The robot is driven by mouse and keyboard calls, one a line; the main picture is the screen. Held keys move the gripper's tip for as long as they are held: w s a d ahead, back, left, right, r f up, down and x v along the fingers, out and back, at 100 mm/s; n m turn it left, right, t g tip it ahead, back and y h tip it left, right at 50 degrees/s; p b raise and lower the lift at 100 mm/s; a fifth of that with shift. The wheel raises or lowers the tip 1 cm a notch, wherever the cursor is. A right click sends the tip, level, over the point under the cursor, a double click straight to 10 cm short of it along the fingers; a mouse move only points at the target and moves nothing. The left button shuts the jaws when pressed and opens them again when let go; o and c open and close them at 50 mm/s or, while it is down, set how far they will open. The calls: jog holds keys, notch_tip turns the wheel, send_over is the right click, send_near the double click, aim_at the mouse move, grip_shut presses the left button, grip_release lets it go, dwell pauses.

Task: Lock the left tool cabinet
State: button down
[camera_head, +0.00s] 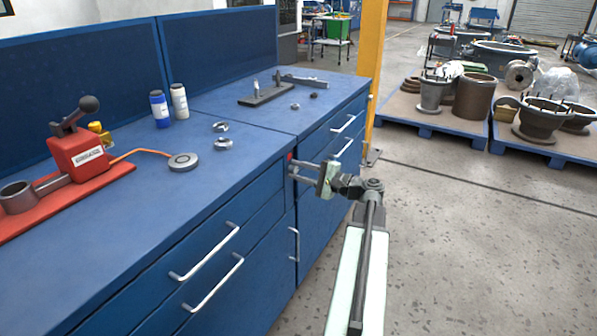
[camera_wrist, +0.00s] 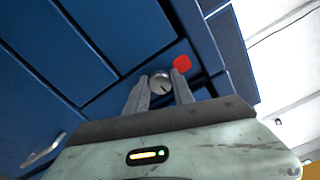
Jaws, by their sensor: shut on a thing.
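The left tool cabinet (camera_head: 258,228) is blue, with long silver handles, and stands on the near left in the head view. Its front fills much of the wrist view (camera_wrist: 115,30). A small round silver lock knob (camera_wrist: 160,84) with a dark slot sits on the front, beside a red tag (camera_wrist: 182,63). The red tag also shows in the head view (camera_head: 290,157), near the cabinet's upper right corner. My gripper (camera_head: 293,170) reaches this corner from the right. Its fingers are shut on the lock knob, one on each side. The knob is hidden in the head view.
A second blue cabinet (camera_head: 316,181) adjoins on the right. The worktop holds a red press (camera_head: 78,155), bottles (camera_head: 160,110) and small metal parts. A yellow post (camera_head: 371,65) stands behind. The concrete floor (camera_head: 470,250) to the right is clear, with loaded pallets (camera_head: 425,122) farther back.

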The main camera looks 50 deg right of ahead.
jog(key=shift+m, duration=0.6)
jog(key=shift+f, duration=0.1)
jog(key=c, duration=1.1)
grip_release()
jog(key=shift+s, duration=0.1)
jog(key=v, duration=0.7)
jog(key=shift+s+d, duration=0.1)
jog(key=shift+s, duration=0.25)
